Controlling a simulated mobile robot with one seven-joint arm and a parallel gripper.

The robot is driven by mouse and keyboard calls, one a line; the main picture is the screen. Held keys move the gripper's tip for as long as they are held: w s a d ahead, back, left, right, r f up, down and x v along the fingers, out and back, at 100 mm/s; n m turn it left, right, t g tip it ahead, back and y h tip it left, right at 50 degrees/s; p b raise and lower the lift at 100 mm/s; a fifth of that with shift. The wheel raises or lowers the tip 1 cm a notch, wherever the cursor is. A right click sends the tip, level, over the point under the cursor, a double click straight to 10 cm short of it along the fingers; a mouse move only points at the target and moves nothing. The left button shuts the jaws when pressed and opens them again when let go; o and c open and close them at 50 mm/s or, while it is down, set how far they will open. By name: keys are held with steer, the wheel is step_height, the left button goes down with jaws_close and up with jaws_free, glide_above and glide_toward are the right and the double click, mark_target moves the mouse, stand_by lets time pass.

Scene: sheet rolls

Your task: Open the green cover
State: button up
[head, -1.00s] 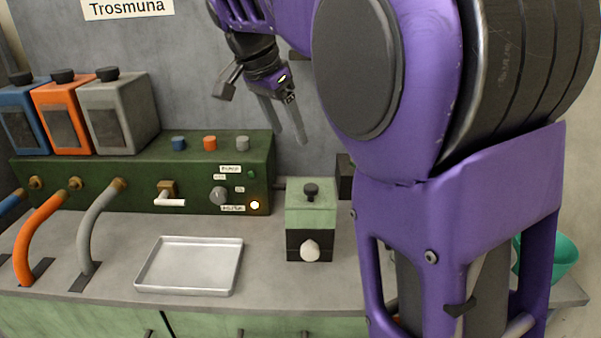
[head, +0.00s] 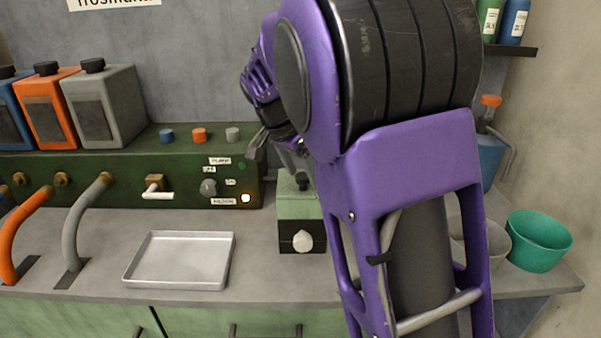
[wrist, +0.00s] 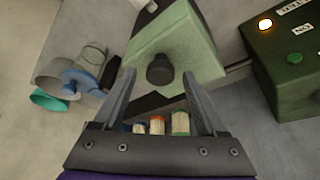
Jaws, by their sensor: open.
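The green cover (head: 298,208) is the pale green top of a small box with a black base, on the counter right of the metal tray. It is shut, with a black knob (wrist: 160,70) on top; a white knob (head: 302,242) is on the box's front. In the wrist view the green cover (wrist: 196,46) lies just beyond my fingertips. My gripper (wrist: 159,82) is open and empty, with the black knob appearing between its fingers. I cannot tell whether they touch it. In the head view my arm hides part of my gripper above the box.
A dark green control panel (head: 100,190) with hoses and a lit lamp stands left of the box. A metal tray (head: 180,260) lies on the counter in front. A teal bowl (head: 540,243) is at the right edge. Small capped bottles (wrist: 180,124) show between my fingers.

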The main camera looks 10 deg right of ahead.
jaws_close()
stand_by(0.4)
stand_by(1.1)
